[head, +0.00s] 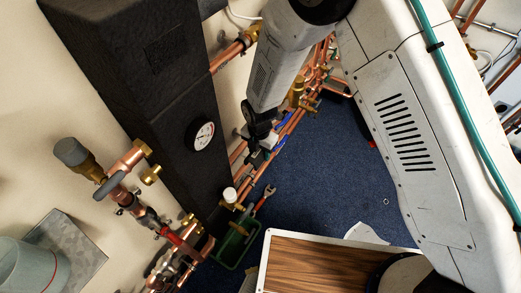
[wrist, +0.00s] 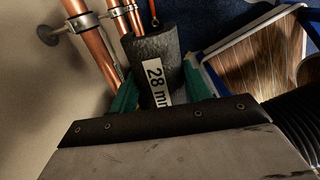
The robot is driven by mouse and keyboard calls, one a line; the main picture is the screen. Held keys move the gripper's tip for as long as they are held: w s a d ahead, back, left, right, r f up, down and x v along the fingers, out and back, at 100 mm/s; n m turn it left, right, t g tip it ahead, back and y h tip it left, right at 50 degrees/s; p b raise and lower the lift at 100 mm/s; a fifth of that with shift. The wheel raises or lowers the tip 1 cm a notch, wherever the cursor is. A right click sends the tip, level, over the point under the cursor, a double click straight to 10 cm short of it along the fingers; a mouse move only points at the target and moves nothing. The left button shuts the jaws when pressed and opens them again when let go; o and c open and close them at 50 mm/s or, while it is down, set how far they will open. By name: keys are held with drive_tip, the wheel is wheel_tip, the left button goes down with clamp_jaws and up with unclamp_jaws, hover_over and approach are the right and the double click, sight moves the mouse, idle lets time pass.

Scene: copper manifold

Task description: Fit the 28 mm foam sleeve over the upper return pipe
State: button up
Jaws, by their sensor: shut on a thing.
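The foam sleeve (wrist: 152,52) is a dark grey tube with a white label reading "28 m…", the rest cut off. My gripper (wrist: 160,88) has green fingers on both sides of the sleeve and is shut on it. Several copper pipes (wrist: 97,50) run just left of and behind the sleeve in the wrist view. I cannot tell which is the upper return pipe, nor whether the sleeve touches one. In the head view my gripper (head: 263,146) is beside the copper pipes (head: 287,131) along the wall, and the sleeve is not clearly seen.
A black insulated unit with a round gauge (head: 203,136) stands left of my gripper. A pipe clamp (wrist: 84,23) holds a pipe to the wall. A wood-topped surface (head: 330,265), a green tray (head: 236,246) and a wrench (head: 266,194) are below. Blue floor (head: 330,185) is open at right.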

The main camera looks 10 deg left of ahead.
hover_over(238, 150)
drive_tip(key=shift+a+f, duration=0.15)
drive_tip(key=shift+f, duration=3.4)
drive_tip(key=shift+f, duration=0.2)
drive_tip(key=o, duration=1)
drive_tip(key=shift+o, duration=0.2)
wheel_tip(238, 150, up, 8)
drive_tip(key=shift+f, duration=0.1)
